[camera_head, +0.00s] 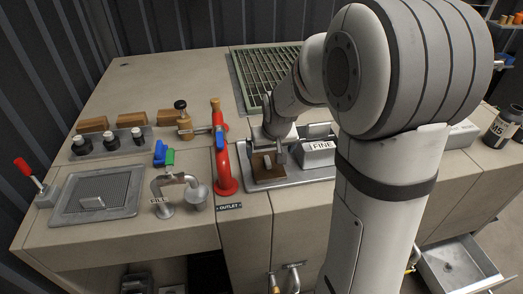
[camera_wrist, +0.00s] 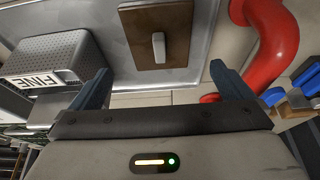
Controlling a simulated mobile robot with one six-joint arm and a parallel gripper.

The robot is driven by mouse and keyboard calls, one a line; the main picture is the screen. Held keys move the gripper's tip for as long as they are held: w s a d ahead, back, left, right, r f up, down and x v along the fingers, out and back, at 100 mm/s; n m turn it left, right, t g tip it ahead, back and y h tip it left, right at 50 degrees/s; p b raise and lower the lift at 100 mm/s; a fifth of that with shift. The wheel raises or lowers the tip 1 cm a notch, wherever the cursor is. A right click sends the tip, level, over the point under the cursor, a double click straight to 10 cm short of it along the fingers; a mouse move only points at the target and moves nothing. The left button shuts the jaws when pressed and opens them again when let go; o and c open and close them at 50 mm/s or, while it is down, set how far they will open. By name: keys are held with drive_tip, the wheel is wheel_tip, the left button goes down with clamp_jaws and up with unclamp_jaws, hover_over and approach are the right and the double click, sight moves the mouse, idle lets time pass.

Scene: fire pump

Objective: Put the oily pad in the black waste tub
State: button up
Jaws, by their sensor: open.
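A brown square pad with a pale upright grip, apparently the oily pad (camera_head: 262,178), lies on a grey metal tray (camera_head: 312,174) just right of the red outlet pipe. The pad also shows in the wrist view (camera_wrist: 140,22), with its grip near the middle. My gripper (camera_head: 272,148) is above the pad in the head view. In the wrist view its two fingers (camera_wrist: 163,84) are wide apart with nothing between them, and the pad is beyond them. I cannot make out the black waste tub for certain.
A grey box marked FINE (camera_head: 318,152) stands right beside the pad; the red pipe (camera_head: 222,160) rises on its left. Valves, a drain grille (camera_head: 95,196) and wooden blocks are further left. A black canister (camera_head: 503,127) is at the right edge. An open drawer (camera_head: 455,262) is low right.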

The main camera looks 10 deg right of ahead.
sight(268, 160)
drive_tip(key=shift+w+f, duration=0.8)
drive_tip(key=x, duration=0.7)
drive_tip(key=shift+f, duration=0.15)
drive_tip(key=shift+c, duration=0.2)
drive_tip(key=c, duration=0.8)
